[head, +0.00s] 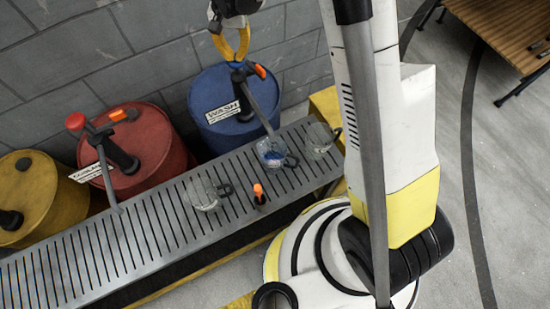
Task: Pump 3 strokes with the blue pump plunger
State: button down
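The blue drum (207,78) labelled WASH stands against the wall. Its pump has a grey spout (256,104) reaching down to the right and a blue plunger knob (237,66) on top. My gripper (237,57) is directly above it, with its yellow fingers pointing down and their tips drawn together at the knob. The tips seem to touch the knob from above and partly hide it; a grip around it cannot be made out. A clear jug (268,146) with some blue in it stands on the slatted grate below the spout's end.
A red drum (166,137) with a red-knobbed pump (75,121) and a yellow drum (62,205) stand left. Two clear jugs (202,196) (319,141) and a small orange-topped item (259,194) are on the grate (140,228). A wooden bench (500,30) is at upper right.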

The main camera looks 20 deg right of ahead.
jog(key=shift+f, duration=0.45)
jog(key=shift+f+b, duration=1.2)
jog(key=shift+f, duration=0.1)
dwell(0.7)
jog(key=shift+r, duration=0.1)
jog(key=shift+r+p, duration=2.8)
jog(key=shift+r, duration=1.7)
jog(key=shift+r, duration=0.1)
notch_tip(320, 180, up, 6)
jog(key=p, duration=0.3)
jog(key=shift+p, duration=0.35)
